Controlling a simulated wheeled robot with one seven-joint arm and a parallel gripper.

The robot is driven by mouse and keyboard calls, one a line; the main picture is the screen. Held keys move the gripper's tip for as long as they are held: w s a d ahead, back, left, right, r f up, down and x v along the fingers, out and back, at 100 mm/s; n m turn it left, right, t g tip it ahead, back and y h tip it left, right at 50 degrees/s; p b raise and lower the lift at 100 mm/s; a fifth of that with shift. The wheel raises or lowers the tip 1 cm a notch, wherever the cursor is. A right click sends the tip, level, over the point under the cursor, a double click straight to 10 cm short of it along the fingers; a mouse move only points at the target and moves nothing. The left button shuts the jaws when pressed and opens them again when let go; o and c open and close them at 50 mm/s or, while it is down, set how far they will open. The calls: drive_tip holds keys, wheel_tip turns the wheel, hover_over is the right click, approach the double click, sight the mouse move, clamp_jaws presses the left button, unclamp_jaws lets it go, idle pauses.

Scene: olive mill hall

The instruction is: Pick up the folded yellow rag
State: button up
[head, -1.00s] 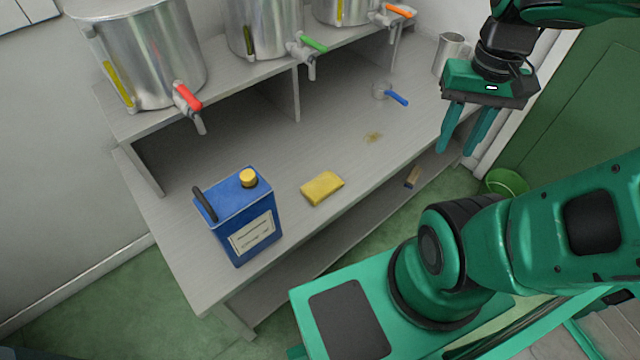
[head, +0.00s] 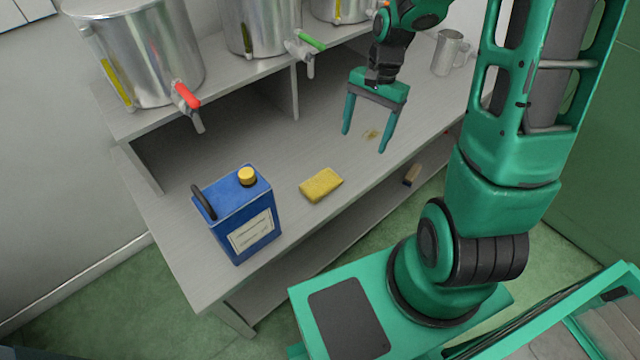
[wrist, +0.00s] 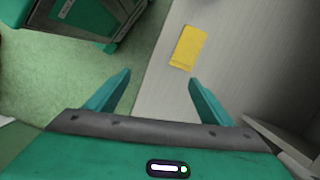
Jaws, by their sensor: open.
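The folded yellow rag (head: 321,185) lies flat on the grey bench top, near its front edge and to the right of a blue can. It also shows in the wrist view (wrist: 187,47), beyond the fingertips and a little right of the middle between them. My gripper (head: 364,142) is open and empty above the bench, up and to the right of the rag in the head view. In the wrist view both fingers (wrist: 160,77) are spread wide with nothing between them. The rag is apart from the fingers and fully visible.
The blue can (head: 239,215) with a yellow cap stands left of the rag. Steel tanks (head: 145,55) with coloured taps stand on a raised shelf behind. A metal jug (head: 447,53) stands at the bench's far end. A brush-like block (head: 412,174) lies on the lower shelf.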

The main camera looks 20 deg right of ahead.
drive_tip(key=w+a+f+m+y, duration=0.2)
drive_tip(key=w+a+f+m, duration=0.15)
drive_tip(key=a+f, duration=0.3)
approach(319, 183)
drive_tip(key=f, duration=0.2)
drive_tip(key=shift+w+a+f+n, duration=0.1)
drive_tip(key=shift+a+f+n, duration=0.15)
drive_tip(key=shift+a+n, duration=0.1)
drive_tip(key=shift+x, duration=2.95)
drive_tip(key=shift+d, duration=0.15)
drive_tip(key=c, duration=1.2)
drive_tip(key=shift+r, duration=0.1)
drive_tip(key=shift+r, duration=0.4)
drive_tip(key=r, duration=0.3)
drive_tip(key=shift+s+r, duration=0.2)
drive_tip(key=shift+r, duration=0.05)
drive_tip(key=s+a+r, duration=0.2)
drive_tip(key=s, duration=0.1)
drive_tip(key=s+a+r, duration=0.2)
drive_tip(key=a, duration=0.1)
drive_tip(key=s+a+r, duration=0.2)
drive_tip(key=s, duration=0.1)
drive_tip(key=shift+s+a+r, duration=0.3)
drive_tip(key=shift+s+a, duration=0.05)
